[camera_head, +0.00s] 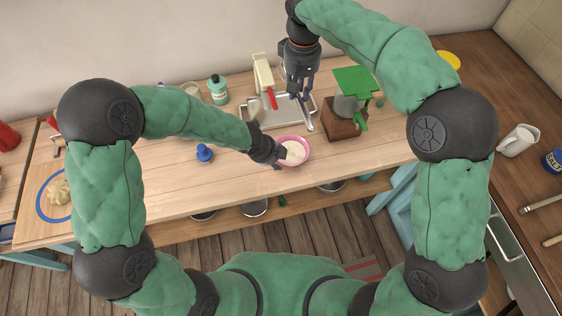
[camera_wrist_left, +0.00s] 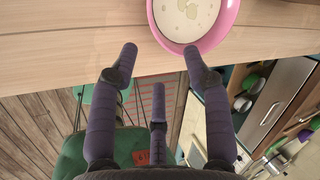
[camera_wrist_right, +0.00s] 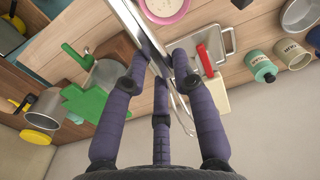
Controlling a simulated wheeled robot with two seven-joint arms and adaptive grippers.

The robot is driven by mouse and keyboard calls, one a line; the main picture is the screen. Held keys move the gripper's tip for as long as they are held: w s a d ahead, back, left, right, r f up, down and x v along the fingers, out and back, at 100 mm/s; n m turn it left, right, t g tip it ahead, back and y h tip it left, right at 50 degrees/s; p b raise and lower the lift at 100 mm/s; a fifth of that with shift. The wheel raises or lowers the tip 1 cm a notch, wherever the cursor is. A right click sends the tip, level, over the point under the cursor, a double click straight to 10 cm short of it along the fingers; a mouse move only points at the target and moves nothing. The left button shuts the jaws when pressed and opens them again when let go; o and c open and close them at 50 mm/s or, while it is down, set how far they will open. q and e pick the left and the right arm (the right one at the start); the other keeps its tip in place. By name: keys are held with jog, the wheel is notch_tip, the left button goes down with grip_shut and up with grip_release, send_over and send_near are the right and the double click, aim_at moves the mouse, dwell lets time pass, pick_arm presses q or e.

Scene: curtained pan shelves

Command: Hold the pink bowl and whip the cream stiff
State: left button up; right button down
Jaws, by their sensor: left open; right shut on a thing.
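The pink bowl (camera_head: 307,155) stands on the wooden table with pale cream (camera_head: 295,151) in it; it also shows at the top of the left wrist view (camera_wrist_left: 222,30). My left gripper (camera_head: 277,158) is open at the bowl's left side. In the left wrist view its spread fingers (camera_wrist_left: 160,58) are empty, one tip close to the rim; I cannot tell if it touches. My right gripper (camera_head: 300,92) is above the metal tray, shut on a long shiny metal tool (camera_wrist_right: 133,22), likely a whisk, with thin wires near the fingers. The tool's far end is out of the right wrist view.
The metal tray (camera_head: 257,119) lies behind the bowl, with a white and red item (camera_head: 264,75) at it. A wooden block (camera_head: 340,128) with a green-topped device (camera_head: 353,80) stands right. A blue knobbed item (camera_head: 204,153) and a teal bottle (camera_head: 218,88) are left. The table's front is clear.

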aim_at(281, 162)
pick_arm(q)
jog(key=shift+x, duration=4.15)
jog(key=shift+s, duration=0.1)
grip_shut()
